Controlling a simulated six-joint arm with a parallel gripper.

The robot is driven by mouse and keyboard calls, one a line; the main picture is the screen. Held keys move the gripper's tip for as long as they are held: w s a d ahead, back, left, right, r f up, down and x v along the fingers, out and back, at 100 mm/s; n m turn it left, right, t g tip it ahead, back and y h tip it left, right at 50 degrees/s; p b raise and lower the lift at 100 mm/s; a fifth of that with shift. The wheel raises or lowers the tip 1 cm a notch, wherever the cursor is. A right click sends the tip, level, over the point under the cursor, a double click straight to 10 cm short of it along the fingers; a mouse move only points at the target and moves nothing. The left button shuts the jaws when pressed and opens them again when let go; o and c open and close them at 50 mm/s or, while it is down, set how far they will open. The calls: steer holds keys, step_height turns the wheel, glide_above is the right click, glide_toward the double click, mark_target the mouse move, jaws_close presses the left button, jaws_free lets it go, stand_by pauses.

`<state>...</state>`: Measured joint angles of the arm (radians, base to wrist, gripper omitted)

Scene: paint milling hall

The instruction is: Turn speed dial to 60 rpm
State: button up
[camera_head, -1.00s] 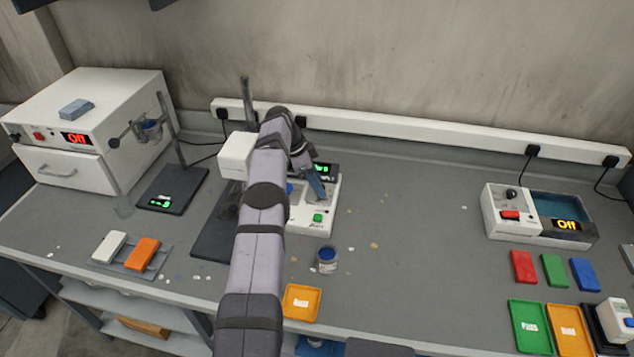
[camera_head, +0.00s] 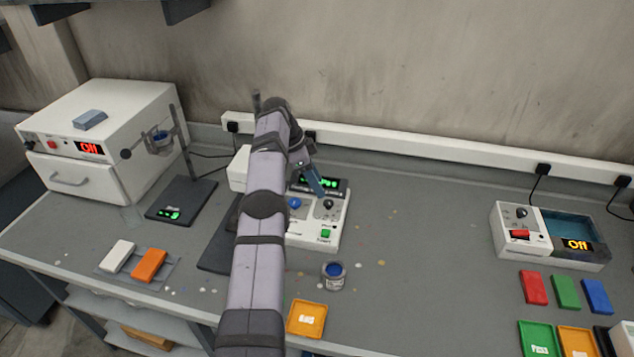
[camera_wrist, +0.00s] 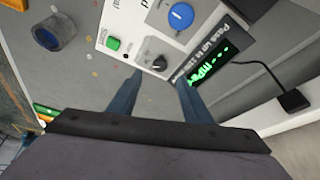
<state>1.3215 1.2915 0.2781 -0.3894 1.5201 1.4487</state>
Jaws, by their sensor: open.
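The white control unit (camera_head: 338,229) stands on the bench, partly hidden by my arm. It has a blue dial (camera_head: 294,202), a black knob (camera_head: 328,204) and a green button (camera_head: 325,233). In the wrist view the blue dial (camera_wrist: 181,16) is near the top edge, and the black knob (camera_wrist: 157,63) lies between the lines of my fingertips. The lit green display (camera_wrist: 214,66) reads RPM, its value unclear. My gripper (camera_wrist: 160,77) is open and empty, pointing at the black knob. In the head view my gripper (camera_head: 318,184) is over the panel; its height above the knob is unclear.
A blue paint pot (camera_head: 333,277) and an orange tray (camera_head: 306,319) stand in front of the unit. A white oven (camera_head: 103,141) and a scale (camera_head: 182,200) are at left. Bench right of the unit is clear up to another device (camera_head: 518,229).

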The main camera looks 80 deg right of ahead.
steer(key=s+a+r+m+b, duration=0.2)
steer(key=s+r, duration=0.7)
steer(key=r, duration=0.3)
steer(key=n+t+h, duration=0.3)
steer(key=n+t, duration=0.1)
steer(key=n, duration=1.1)
glide_toward(329, 202)
steer(key=shift+f+n+b, duration=0.1)
steer(key=shift+n+b, duration=0.2)
steer(key=shift+d+f, duration=0.1)
steer(key=shift+f, duration=0.05)
steer(key=shift+p+x, duration=1.5)
steer(key=shift+x, duration=2)
